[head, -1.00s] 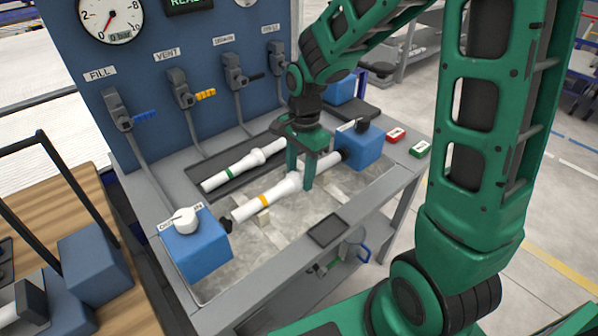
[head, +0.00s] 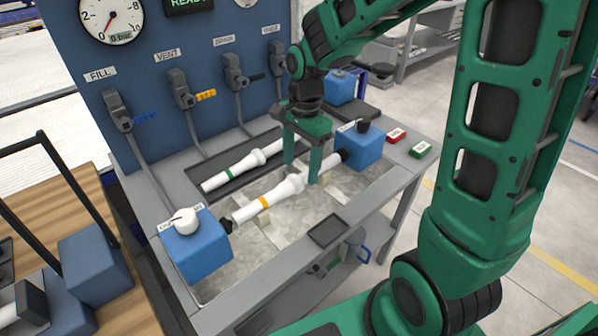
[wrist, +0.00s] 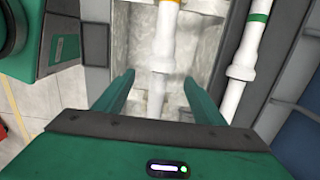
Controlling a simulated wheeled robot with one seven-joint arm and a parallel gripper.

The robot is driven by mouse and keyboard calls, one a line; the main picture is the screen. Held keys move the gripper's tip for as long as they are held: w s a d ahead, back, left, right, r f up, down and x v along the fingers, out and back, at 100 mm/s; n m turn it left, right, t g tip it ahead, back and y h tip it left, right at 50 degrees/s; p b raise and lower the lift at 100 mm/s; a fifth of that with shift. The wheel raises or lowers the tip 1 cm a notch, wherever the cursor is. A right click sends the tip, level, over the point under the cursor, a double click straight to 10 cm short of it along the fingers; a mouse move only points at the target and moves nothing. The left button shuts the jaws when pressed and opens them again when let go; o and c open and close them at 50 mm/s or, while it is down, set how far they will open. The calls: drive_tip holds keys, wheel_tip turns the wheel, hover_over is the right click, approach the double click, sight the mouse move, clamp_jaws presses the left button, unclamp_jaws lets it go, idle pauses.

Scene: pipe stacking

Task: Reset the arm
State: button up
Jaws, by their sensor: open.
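My gripper (head: 302,171) is open above the test bench, its two fingers pointing down on either side of a white pipe with an orange band (head: 268,201). The wrist view shows the same pipe (wrist: 163,60) between the spread fingers (wrist: 157,95), with a visible gap on each side. The pipe lies in line between two blue blocks, the left one (head: 197,254) with a white knob and the right one (head: 361,149). Whether its ends are seated in the blocks' black fittings is hard to tell.
A second white pipe with a green band (head: 233,173) lies in a dark tray behind. Valves with levers line the blue panel (head: 140,60). Red (head: 396,135) and green (head: 421,150) buttons sit at the bench's right edge. Air above the bench front is free.

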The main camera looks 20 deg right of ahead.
wheel_tip(320, 180, up, 6)
drive_tip(key=r, duration=0.1)
drive_tip(key=s+d+n, duration=0.4)
drive_tip(key=s+d, duration=0.4)
drive_tip(key=s, duration=0.3)
drive_tip(key=s+d+n, duration=0.4)
drive_tip(key=s+d, duration=0.5)
drive_tip(key=s, duration=0.3)
drive_tip(key=shift+s+d+f+h, duration=0.2)
drive_tip(key=shift+h, duration=0.1)
drive_tip(key=shift+w+f, duration=0.25)
drive_tip(key=shift+w, duration=0.45)
